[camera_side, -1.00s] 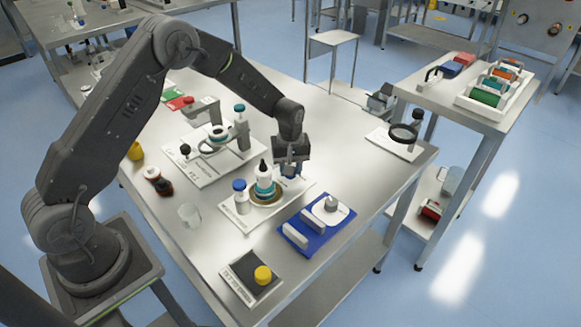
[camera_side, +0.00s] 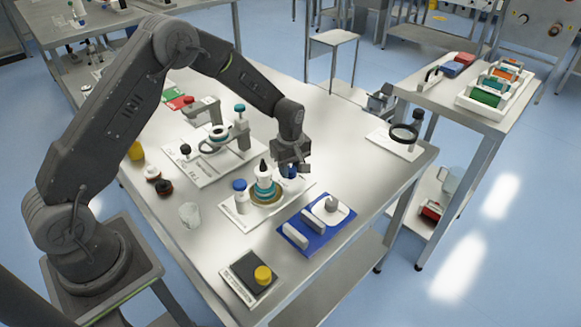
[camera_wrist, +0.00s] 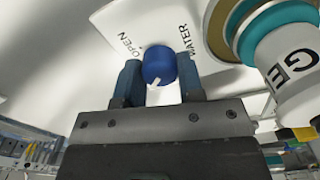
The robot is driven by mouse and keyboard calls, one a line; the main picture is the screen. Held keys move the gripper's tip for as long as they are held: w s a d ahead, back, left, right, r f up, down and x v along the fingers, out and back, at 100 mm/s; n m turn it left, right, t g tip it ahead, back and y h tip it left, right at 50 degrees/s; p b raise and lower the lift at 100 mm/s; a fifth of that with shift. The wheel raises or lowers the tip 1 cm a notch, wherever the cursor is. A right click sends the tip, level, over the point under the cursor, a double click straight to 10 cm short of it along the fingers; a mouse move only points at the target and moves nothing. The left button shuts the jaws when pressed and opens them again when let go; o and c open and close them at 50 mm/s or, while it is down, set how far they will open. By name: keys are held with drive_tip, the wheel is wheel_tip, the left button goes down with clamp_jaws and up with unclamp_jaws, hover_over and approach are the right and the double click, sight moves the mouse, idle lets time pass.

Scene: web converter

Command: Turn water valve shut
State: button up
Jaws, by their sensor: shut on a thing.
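The water valve is a round blue knob (camera_wrist: 159,65) with a white pointer mark, on a white plate (camera_wrist: 115,20) lettered OPEN and WATER in the wrist view. The mark points to the lower left in that view. My gripper (camera_wrist: 160,85) is shut on the knob, one finger on each side. In the side view my gripper (camera_side: 290,168) is low over the right part of the white plate, and the blue knob (camera_side: 289,171) shows only partly beneath it. The SHUT lettering is not visible.
A white bottle with a black tip (camera_side: 264,174) stands in a teal-ringed holder close to my gripper. A blue tray (camera_side: 316,222) with white parts lies in front.

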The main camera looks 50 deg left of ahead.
sight(290, 168)
drive_tip(key=o, duration=0.9)
wheel_tip(290, 168, up, 14)
drive_tip(key=shift+f, duration=0.1)
idle(0.3)
drive_tip(key=s+d+r+m+t, duration=0.3)
drive_tip(key=s+r+m, duration=0.5)
drive_tip(key=s+r, duration=0.55)
drive_tip(key=s+m+t, duration=0.1)
drive_tip(key=s+m, duration=0.1)
drive_tip(key=s, duration=0.3)
drive_tip(key=s+m, duration=0.2)
drive_tip(key=s, duration=0.3)
drive_tip(key=s+d+m+t, duration=0.1)
drive_tip(key=s+m, duration=0.2)
drive_tip(key=s, duration=0.2)
drive_tip(key=shift+s+t, duration=0.2)
drive_tip(key=shift+t, duration=0.1)
